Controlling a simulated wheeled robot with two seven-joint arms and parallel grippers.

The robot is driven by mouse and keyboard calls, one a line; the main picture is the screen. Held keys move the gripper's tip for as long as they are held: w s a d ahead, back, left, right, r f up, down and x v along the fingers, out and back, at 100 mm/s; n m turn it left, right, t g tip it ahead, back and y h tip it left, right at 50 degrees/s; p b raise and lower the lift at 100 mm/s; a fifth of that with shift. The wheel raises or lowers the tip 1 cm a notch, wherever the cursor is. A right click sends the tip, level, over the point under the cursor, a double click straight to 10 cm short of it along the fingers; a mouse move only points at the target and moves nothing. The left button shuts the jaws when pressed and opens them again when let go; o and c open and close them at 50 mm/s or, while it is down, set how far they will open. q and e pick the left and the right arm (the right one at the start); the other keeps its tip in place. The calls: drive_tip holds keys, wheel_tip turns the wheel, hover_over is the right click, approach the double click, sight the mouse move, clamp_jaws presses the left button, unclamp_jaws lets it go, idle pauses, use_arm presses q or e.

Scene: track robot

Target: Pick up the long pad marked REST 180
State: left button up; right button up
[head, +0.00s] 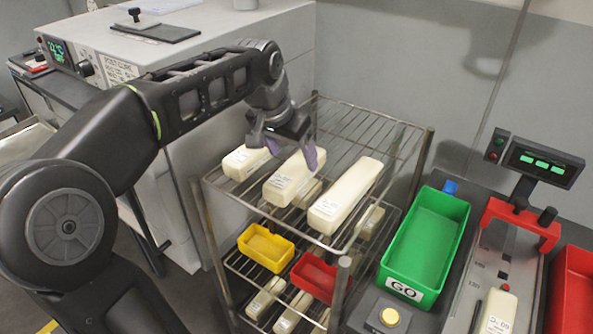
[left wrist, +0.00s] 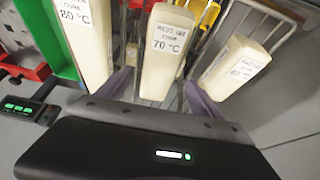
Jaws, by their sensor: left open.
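Three long cream pads lie side by side on the rack's top shelf. The middle pad (head: 292,177) has a label facing the front; in the left wrist view this pad (left wrist: 166,62) reads what looks like REST 180 with 70 °C. The right pad (head: 345,194) reads 80 °C in the wrist view (left wrist: 86,40), and the left pad (head: 246,161) reads what looks like 60 °C (left wrist: 236,66). My left gripper (head: 290,151) is open at the far end of the middle pad, its purple fingers to either side. I cannot tell how low they reach. My right gripper is out of view.
The wire rack (head: 408,150) has lower shelves with a yellow bin (head: 266,246), a red bin (head: 318,277) and more pads. A green GO tray (head: 425,240) and a scale-like station with a display (head: 545,163) stand right. A grey cabinet (head: 200,40) stands behind left.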

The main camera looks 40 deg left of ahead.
sight(295, 164)
use_arm(q)
drive_tip(key=p+x, duration=0.1)
drive_tip(key=x, duration=0.4)
drive_tip(key=shift+s+d+f, duration=0.1)
drive_tip(key=shift+s+f, duration=0.05)
drive_tip(key=shift+f, duration=0.05)
drive_tip(key=shift+c, duration=0.3)
drive_tip(key=c, duration=1.4)
drive_tip(key=shift+r, duration=0.1)
wheel_tip(295, 164, up, 10)
idle(0.7)
